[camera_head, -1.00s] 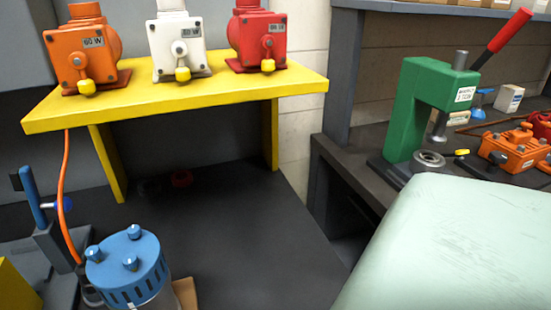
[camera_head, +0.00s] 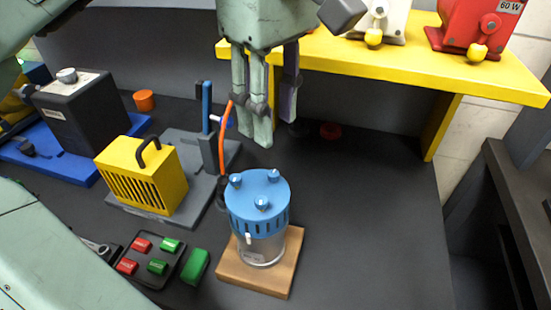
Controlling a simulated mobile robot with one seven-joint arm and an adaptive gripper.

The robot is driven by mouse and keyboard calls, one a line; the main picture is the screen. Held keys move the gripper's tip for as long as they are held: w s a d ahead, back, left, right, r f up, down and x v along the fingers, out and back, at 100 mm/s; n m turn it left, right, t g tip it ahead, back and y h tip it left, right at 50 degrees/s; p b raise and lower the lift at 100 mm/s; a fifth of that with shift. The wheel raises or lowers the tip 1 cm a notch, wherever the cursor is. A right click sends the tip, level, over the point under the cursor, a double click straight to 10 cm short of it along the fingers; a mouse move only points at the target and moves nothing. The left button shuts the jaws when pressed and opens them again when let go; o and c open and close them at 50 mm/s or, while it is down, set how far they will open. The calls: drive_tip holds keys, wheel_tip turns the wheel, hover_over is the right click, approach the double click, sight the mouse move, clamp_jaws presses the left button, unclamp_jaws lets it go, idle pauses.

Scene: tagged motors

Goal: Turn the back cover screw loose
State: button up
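A motor (camera_head: 262,244) with a clear-grey body and a slotted blue cover (camera_head: 251,191) stands upright on a wooden block. Three blue screws stick up from the cover: one at the back right (camera_head: 273,175), one at the left (camera_head: 236,180) and one at the front (camera_head: 262,203). My gripper (camera_head: 277,122) hangs fingers down above and behind the motor, apart from it. A dark gap shows between its fingers, and nothing is seen in them.
The wooden block (camera_head: 282,278) rests on the dark bench. A yellow shelf (camera_head: 400,62) with motors stands behind. A yellow slotted box (camera_head: 150,176), a blue post (camera_head: 207,105) with an orange cable (camera_head: 222,140), and a button tray (camera_head: 152,262) lie left. Bench right of the motor is clear.

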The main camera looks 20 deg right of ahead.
sight(273, 173)
wheel_tip(273, 173, down, 9)
drive_tip(key=shift+r+p, duration=0.2)
drive_tip(key=shift+p, duration=0.35)
drive_tip(key=shift+c, duration=0.5)
clamp_jaws()
